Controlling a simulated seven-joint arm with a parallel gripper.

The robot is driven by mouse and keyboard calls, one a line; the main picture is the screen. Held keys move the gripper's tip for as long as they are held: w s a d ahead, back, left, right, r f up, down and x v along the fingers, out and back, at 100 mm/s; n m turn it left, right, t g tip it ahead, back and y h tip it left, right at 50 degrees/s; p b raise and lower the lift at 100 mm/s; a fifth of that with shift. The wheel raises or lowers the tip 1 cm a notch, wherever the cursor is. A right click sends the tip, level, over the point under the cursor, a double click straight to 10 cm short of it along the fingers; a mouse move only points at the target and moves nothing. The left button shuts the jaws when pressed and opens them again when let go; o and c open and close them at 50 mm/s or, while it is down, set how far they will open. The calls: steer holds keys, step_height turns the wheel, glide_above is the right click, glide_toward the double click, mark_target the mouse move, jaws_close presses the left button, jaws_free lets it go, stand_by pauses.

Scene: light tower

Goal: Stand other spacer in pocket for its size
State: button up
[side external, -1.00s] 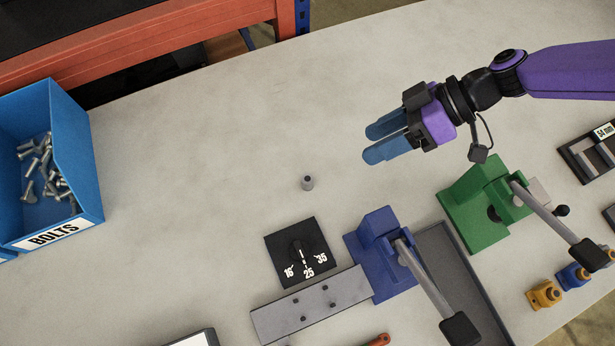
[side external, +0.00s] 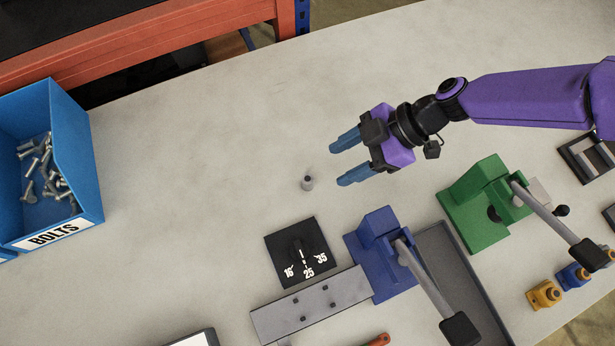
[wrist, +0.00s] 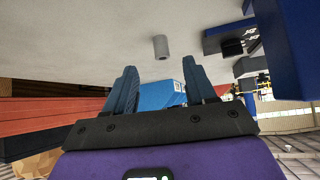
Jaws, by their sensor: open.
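A small grey cylindrical spacer (side external: 307,183) stands upright on the bare bench, with a dark hole in its top. My gripper (side external: 336,165) is open and empty to its right, fingers pointing left towards it. In the wrist view, the spacer (wrist: 160,47) shows ahead, between the lines of my two open fingers (wrist: 159,66), and touches neither. A black block marked 16, 25 and 35 (side external: 284,256) lies below the spacer in the side view. I cannot make out a second spacer or clearly tell its pockets.
A grey plate with several dark pegs (side external: 275,322) and a blue toggle clamp (side external: 375,228) adjoin the black block. A green clamp (side external: 470,225) stands at right. A blue BOLTS bin (side external: 85,165) is at far left. The bench between bin and spacer is clear.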

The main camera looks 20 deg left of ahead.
mark_target(313, 178)
steer(key=shift+x, duration=1.2)
steer(key=shift+a+r+x, duration=0.1)
steer(key=shift+r+x, duration=0.05)
steer(key=shift+x, duration=1.15)
steer(key=shift+a+r+x, duration=0.1)
steer(key=shift+x, duration=1.15)
steer(key=shift+s, duration=0.2)
steer(key=shift+c, duration=0.3)
jaws_close()
